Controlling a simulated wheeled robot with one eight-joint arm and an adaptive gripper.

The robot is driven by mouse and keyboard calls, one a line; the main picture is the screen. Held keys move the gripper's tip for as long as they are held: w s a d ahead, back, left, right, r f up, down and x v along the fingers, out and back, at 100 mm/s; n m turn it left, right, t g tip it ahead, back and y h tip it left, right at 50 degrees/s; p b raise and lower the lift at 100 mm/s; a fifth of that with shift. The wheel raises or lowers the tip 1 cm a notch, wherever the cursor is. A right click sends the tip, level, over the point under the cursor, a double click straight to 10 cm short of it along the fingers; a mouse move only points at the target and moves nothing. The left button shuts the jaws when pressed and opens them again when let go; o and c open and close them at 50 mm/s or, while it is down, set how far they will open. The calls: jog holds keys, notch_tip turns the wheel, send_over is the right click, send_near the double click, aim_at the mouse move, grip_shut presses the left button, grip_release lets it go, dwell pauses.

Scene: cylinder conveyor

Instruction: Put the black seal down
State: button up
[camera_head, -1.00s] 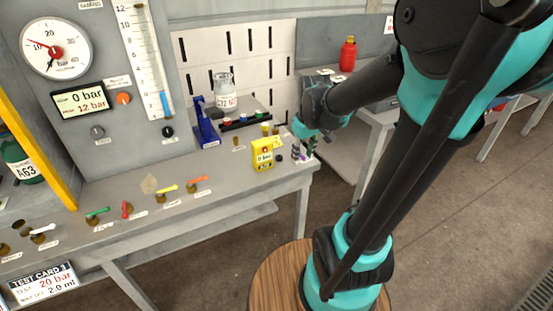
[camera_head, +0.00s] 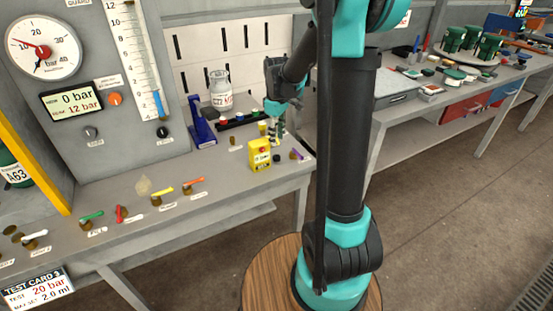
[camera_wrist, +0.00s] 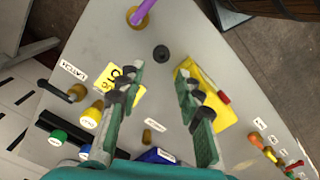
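A small black round piece, which looks like the black seal (camera_head: 277,158), lies on the grey bench just right of a yellow gauge box (camera_head: 260,154). It also shows in the wrist view (camera_wrist: 160,52), beyond my fingertips and apart from them. My gripper (camera_wrist: 160,85) is open, with its two green fingers spread and no object visible between them. In the head view my gripper (camera_head: 276,138) hangs over the bench behind the yellow box and the black piece. The yellow box (camera_wrist: 205,95) is close beside or partly behind the right finger in the wrist view.
A purple-handled fitting (camera_head: 298,154) stands near the bench's right corner. A black rack with coloured caps (camera_head: 238,121), a blue stand (camera_head: 201,122) and a glass jar (camera_head: 220,90) are behind. Several coloured-handled valves (camera_head: 165,194) line the front. A brass piece (camera_wrist: 147,136) stands near my gripper.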

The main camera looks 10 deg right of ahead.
aim_at(277, 156)
jog(key=shift+s+f, duration=0.1)
jog(key=shift+f, duration=4.05)
jog(key=c, duration=0.6)
jog(key=shift+r, duration=0.15)
